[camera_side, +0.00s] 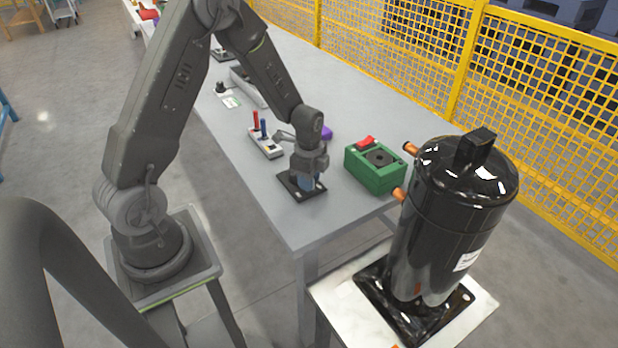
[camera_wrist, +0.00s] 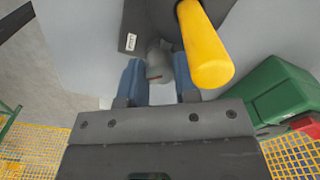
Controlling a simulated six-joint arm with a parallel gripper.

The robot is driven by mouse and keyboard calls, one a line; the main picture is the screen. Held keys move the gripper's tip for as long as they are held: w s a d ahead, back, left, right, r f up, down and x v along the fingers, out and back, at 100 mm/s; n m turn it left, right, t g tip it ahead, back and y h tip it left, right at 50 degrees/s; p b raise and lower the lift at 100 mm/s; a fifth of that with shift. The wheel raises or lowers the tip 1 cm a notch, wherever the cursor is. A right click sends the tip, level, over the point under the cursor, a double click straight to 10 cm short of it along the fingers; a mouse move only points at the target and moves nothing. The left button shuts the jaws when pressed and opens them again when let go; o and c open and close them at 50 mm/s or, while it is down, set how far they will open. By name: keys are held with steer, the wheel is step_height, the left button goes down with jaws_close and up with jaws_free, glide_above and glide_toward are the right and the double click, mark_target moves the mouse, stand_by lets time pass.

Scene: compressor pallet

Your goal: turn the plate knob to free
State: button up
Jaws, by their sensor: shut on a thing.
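The black plate (camera_side: 288,183) lies flat on the grey table near its front corner. My gripper (camera_side: 308,183) points down over it and hides the knob in the side view. In the wrist view the plate (camera_wrist: 140,18) carries a small white label, too small to read surely. A yellow cylinder (camera_wrist: 206,50) stands up close beside the right finger. I cannot tell which setting the knob is at.
A green box (camera_side: 375,177) with a red switch stands right of the plate. A grey block with red and blue pegs (camera_side: 266,147) and a purple thing (camera_side: 327,132) lie behind. A black compressor (camera_side: 450,215) stands on a pallet at the right, beyond the table edge.

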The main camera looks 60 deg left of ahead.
steer(key=o, duration=0.9)
steer(key=shift+o, duration=0.2)
step_height(320, 180, up, 14)
